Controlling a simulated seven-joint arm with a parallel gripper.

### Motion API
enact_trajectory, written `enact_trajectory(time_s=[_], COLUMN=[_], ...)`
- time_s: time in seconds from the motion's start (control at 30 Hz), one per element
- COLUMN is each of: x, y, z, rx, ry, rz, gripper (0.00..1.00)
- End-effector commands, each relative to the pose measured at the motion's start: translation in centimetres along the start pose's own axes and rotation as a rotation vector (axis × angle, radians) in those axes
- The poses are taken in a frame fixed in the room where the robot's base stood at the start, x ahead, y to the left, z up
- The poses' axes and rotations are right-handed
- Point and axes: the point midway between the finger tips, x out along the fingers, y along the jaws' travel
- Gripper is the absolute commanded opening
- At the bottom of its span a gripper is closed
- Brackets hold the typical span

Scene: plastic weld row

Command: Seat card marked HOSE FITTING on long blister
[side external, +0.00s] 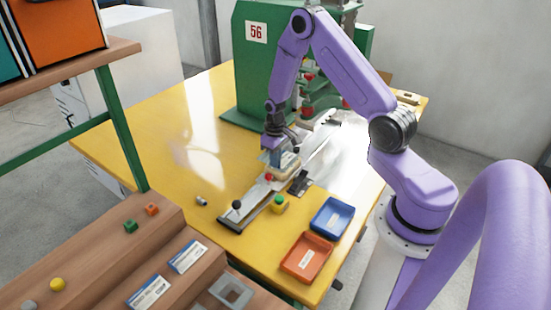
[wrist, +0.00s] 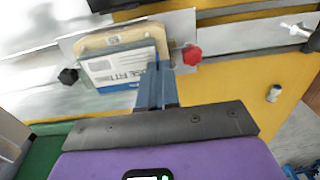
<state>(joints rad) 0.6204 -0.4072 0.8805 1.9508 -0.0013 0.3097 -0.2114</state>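The card marked HOSE FITTING (wrist: 118,70) shows in the wrist view as white and blue, with part of its lettering visible. My gripper (wrist: 157,85) has its two blue-grey fingers close together at the card's right end, shut on it. A tan rounded piece (wrist: 112,38) lies just beyond the card, on a metal plate (wrist: 183,24); I cannot tell whether the card touches it. In the side view my gripper (side external: 275,156) is low over the metal fixture, with the card partly hidden beside it. The long blister cannot be made out clearly.
A red knob (wrist: 192,54) and a black knob (wrist: 68,76) flank the work. A metal rail (side external: 250,207) runs along the yellow table (side external: 165,130). A blue tray (side external: 332,217) and an orange tray (side external: 306,257) stand right. Two cards (side external: 188,257) (side external: 148,292) lie on wooden steps. The green machine (side external: 245,75) is behind.

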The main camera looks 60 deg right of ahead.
Motion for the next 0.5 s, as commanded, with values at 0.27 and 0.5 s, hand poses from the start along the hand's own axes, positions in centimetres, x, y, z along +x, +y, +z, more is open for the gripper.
enact_trajectory(time_s=[0.27, 0.5], x=[0.49, 0.91], y=[-0.01, -0.01], z=[0.00, 0.02], rx=[0.000, 0.000], ry=[-0.001, -0.001], rz=[0.000, 0.000], gripper=[0.00, 0.00])
